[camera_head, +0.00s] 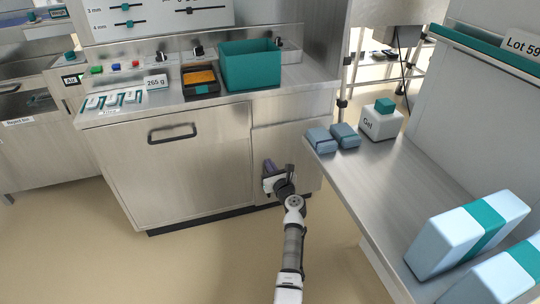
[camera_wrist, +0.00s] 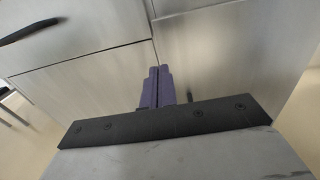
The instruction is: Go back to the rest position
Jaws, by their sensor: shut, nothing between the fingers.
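My gripper (camera_head: 268,166) is in front of the right side of the steel cabinet (camera_head: 190,183), below its worktop. It points towards the cabinet front. In the wrist view my gripper (camera_wrist: 157,72) shows two purple fingers pressed together with nothing between them. The cabinet front (camera_wrist: 80,90) and a seam between its panels are behind the fingers. I cannot tell how wide the gap to the panel is.
A teal bin (camera_head: 250,66) and a black tray with orange contents (camera_head: 200,78) stand on the worktop. On the right, a steel table (camera_head: 385,175) holds blue packs (camera_head: 345,135), a "Gel" container (camera_head: 380,123) and large boxes (camera_head: 460,240). The floor (camera_head: 190,265) at front left is clear.

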